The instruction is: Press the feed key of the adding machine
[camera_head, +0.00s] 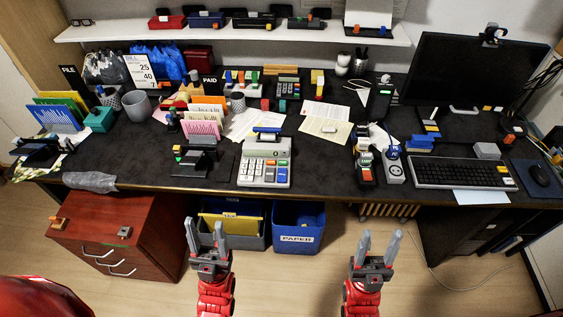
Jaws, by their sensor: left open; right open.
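The adding machine (264,162) stands near the front edge of the dark desk, just left of the middle in the head view. It has a pale grey body with rows of small keys and a few coloured keys, green, orange, red and blue. Its key labels are too small to read, so I cannot tell which one is the feed key. My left gripper (207,239) is open and empty, below and left of the machine, in front of the desk. My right gripper (378,246) is open and empty, further right in front of the desk. Neither gripper touches anything.
The desk (330,181) is crowded. A black punch-like device (196,160) stands left of the machine, and a keyboard (462,173) lies to the right. Below are a red-brown cabinet (150,225) and a blue paper bin (298,228). The floor between my grippers is clear.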

